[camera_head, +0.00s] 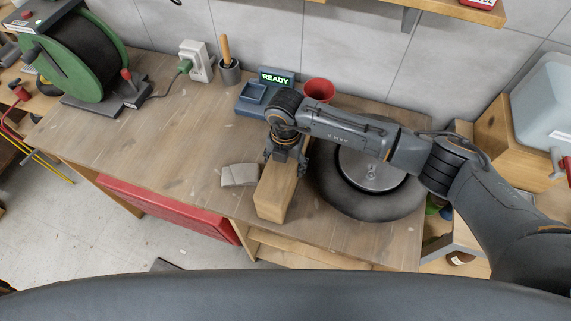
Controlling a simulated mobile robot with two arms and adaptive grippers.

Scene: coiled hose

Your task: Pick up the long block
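The long block (274,199) is a light wooden bar. It lies on the workbench (180,140) near its front edge, its near end facing me. My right gripper (286,160) comes in from the right and points down over the far part of the block. Its fingers are spread, one on each side of the block. I cannot tell whether they touch it. My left gripper is not in view.
A grey wedge-like piece (239,175) lies just left of the block. A black tyre with a metal disc (371,170) is close on the right. Behind are a READY display (276,78), a red cup (319,89) and a tool holder (229,72). A green hose reel (75,55) stands left.

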